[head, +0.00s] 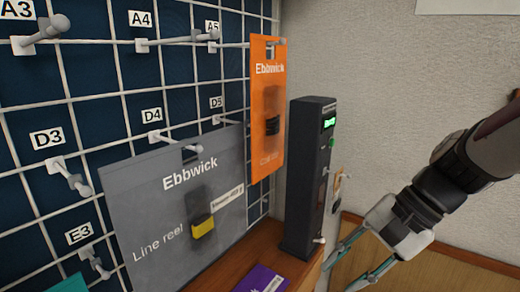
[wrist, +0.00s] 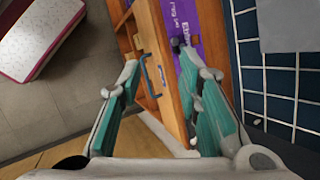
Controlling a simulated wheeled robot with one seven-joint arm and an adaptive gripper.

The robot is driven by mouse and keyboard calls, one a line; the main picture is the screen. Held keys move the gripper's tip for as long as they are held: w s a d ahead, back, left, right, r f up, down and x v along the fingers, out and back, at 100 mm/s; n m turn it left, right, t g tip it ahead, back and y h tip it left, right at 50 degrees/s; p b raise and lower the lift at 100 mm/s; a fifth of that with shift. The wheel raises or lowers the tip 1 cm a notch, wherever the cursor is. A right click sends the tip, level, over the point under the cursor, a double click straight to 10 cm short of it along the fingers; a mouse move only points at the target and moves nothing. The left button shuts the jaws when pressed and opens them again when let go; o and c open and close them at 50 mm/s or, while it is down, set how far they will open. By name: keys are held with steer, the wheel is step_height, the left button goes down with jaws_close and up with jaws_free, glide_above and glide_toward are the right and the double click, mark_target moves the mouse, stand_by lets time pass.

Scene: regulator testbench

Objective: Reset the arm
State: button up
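My gripper (head: 350,262) reaches in from the right in the head view, low beside the wooden cabinet. In the wrist view my gripper (wrist: 150,85) has its two teal-padded fingers spread apart, with nothing held between them. A wooden drawer front with a blue handle (wrist: 153,76) shows between and beyond the fingers. I cannot tell whether the fingers touch the cabinet.
A wire grid wall (head: 105,95) with hooks holds a grey Ebbwick pack (head: 150,220) and an orange pack (head: 266,100). Open floor (wrist: 90,95) lies left in the wrist view.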

steer(key=s+d+r+n+h, duration=0.1)
steer(key=s+d+n+h, duration=0.15)
steer(key=s+n, duration=0.4)
steer(key=s+d+r+n+h, duration=0.1)
steer(key=s+d+n+h, duration=0.2)
steer(key=s, duration=0.7)
step_height(320, 180, up, 14)
steer(key=t+h+p, duration=0.1)
steer(key=t+p, duration=0.2)
steer(key=p, duration=0.9)
steer(key=shift+s+a, duration=0.2)
steer(key=shift+a, duration=0.15)
